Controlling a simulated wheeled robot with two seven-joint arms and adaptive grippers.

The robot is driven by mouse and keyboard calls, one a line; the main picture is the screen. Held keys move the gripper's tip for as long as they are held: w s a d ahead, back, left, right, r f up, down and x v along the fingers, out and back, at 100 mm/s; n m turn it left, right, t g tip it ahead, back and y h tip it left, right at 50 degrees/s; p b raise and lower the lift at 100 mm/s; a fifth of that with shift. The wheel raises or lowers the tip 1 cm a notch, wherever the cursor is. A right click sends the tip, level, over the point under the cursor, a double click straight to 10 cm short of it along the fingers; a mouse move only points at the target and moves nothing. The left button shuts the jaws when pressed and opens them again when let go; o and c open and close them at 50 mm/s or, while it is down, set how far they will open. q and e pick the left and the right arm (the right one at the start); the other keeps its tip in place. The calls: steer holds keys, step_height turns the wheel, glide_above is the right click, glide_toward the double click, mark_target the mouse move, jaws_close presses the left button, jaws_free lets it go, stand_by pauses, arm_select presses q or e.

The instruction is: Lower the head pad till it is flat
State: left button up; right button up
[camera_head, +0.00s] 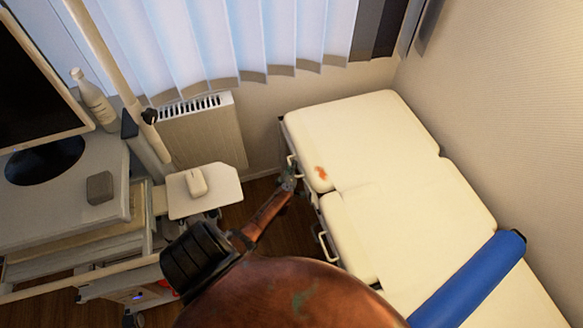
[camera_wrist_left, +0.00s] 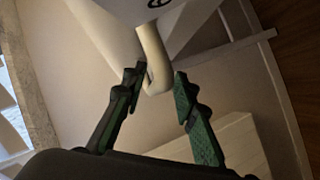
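The head pad (camera_head: 350,130) is the cream far section of the couch, with a small red-brown stain near its left edge. Its tilt is hard to judge from above. My left gripper (camera_head: 289,180) is at the left side of the couch, beside the head pad's edge, close to a pale handle (camera_head: 292,165). In the wrist view a cream curved handle (camera_wrist_left: 153,60) hangs between the tips of my left gripper (camera_wrist_left: 158,82). The fingers are apart; the left fingertip is close to the handle, and I cannot tell whether it touches. My right gripper is not in view.
A blue roll (camera_head: 468,280) lies across the couch's near part. A second pale handle (camera_head: 325,245) is lower on the couch's side. A cart with a monitor (camera_head: 35,90) and a mouse (camera_head: 196,182) on a shelf stands left. A radiator (camera_head: 200,130) is behind.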

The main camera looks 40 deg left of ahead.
arm_select(q)
steer(key=shift+r, duration=0.1)
steer(key=v, duration=1.2)
stand_by(0.4)
steer(key=s+d+f+m+g+h, duration=0.1)
steer(key=s+d+f+m+h, duration=0.1)
steer(key=s+d+f+m, duration=0.35)
steer(key=s+d+f+m+g+h, duration=0.1)
steer(key=s+d+f+m+h, duration=0.1)
steer(key=s+f, duration=0.6)
steer(key=s+d+f+m+h, duration=0.2)
steer(key=s+d+f+m, duration=0.15)
steer(key=f, duration=0.55)
steer(key=s+d+f+m+g, duration=0.2)
steer(key=s+f+m+g, duration=0.1)
steer(key=s, duration=0.6)
steer(key=s+d+f+m+g+h, duration=0.1)
steer(key=s+f, duration=0.4)
steer(key=s, duration=0.5)
steer(key=s+d+f+m+g, duration=0.4)
steer(key=s+m+g, duration=0.1)
steer(key=s, duration=0.4)
steer(key=shift+s+h, duration=0.4)
